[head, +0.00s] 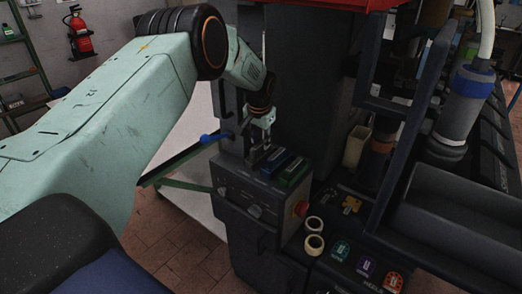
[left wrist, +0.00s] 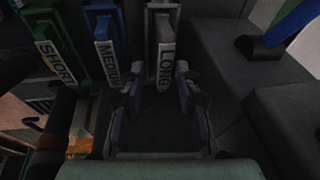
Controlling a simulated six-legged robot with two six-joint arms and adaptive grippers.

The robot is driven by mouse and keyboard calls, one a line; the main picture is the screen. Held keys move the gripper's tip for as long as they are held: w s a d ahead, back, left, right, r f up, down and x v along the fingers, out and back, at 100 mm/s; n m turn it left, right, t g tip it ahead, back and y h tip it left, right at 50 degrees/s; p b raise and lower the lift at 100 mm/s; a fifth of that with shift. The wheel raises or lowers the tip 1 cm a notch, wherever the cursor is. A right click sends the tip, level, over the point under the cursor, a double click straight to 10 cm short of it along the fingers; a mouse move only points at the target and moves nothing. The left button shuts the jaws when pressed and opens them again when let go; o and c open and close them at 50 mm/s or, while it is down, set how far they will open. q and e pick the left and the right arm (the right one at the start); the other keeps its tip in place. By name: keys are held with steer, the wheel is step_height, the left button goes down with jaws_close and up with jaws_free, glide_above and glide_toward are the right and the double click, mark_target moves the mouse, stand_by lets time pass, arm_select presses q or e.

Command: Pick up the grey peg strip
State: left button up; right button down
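The grey peg strip (left wrist: 160,28) bears the label LONG and stands in the top of a dark machine box, at the top middle of the left wrist view. In the head view only a bit of it (head: 259,154) shows under my left gripper (head: 263,138). My left gripper also shows in the left wrist view (left wrist: 159,80), with its two fingers apart. The labelled end of the strip lies between or just beyond the fingertips; I cannot tell whether they touch it. My right gripper is not in view.
A blue MEDIUM strip (left wrist: 105,30) and a green SHORT strip (left wrist: 50,40) stand beside the grey one. A red knob (head: 301,208) sits on the box's corner. A blue-ended lever (head: 211,138) sticks out to the left.

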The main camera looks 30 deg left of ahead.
mark_target(260, 144)
arm_select(q)
steer(key=x, duration=0.4)
steer(key=shift+w+a+r, duration=0.1)
steer(key=shift+w+a, duration=0.05)
steer(key=shift+a, duration=0.1)
steer(key=shift+s+d+r, duration=0.25)
steer(key=shift+s+r, duration=0.05)
steer(key=shift+r, duration=0.05)
steer(key=shift+w+a+f, duration=0.25)
steer(key=shift+f, duration=0.2)
steer(key=shift+c, duration=0.4)
steer(key=shift+s+d+r, duration=0.15)
steer(key=shift+d+r, duration=0.05)
steer(key=shift+r, duration=0.05)
steer(key=c, duration=0.5)
steer(key=shift+a, duration=0.1)
jaws_close()
